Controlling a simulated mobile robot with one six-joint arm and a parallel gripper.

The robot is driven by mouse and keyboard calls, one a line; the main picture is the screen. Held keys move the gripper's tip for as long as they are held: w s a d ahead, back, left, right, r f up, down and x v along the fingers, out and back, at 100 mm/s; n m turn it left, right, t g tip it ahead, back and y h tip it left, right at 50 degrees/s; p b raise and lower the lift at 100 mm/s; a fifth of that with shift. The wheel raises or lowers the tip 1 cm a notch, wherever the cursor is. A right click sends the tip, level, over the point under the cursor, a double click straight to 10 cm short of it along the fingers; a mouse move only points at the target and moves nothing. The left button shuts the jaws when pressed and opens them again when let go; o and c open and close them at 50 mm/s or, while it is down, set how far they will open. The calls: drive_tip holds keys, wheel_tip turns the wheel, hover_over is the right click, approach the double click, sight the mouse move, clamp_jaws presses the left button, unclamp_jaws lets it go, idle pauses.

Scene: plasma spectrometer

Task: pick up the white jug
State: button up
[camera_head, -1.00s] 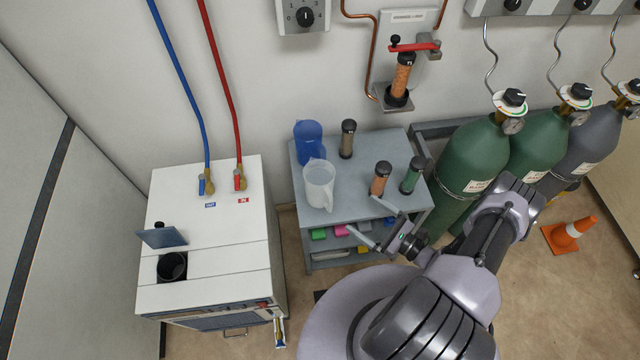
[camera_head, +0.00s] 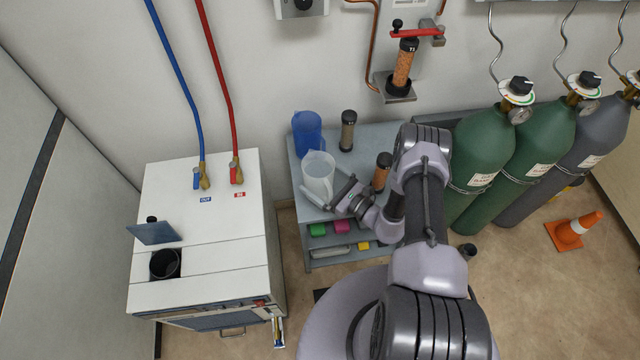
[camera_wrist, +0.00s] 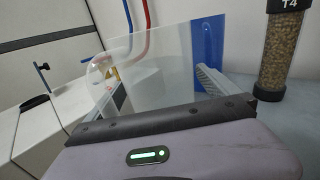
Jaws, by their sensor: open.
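The white jug (camera_head: 318,169) stands upright on the grey cart's top in the head view. It looks pale and see-through in the wrist view (camera_wrist: 150,62), where it fills the space ahead of my palm. My gripper (camera_head: 325,184) is open, with one finger to each side of the jug's body. The finger tips also show in the wrist view (camera_wrist: 158,82). I cannot tell whether either finger touches the jug. The jug's handle is not clear in either view.
A blue jug (camera_head: 307,131) stands just behind the white one. Capped tubes (camera_head: 348,130) (camera_head: 381,171) stand on the cart (camera_head: 372,139) to the right.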

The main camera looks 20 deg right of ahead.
drive_tip(key=c, duration=2)
drive_tip(key=shift+r, duration=0.1)
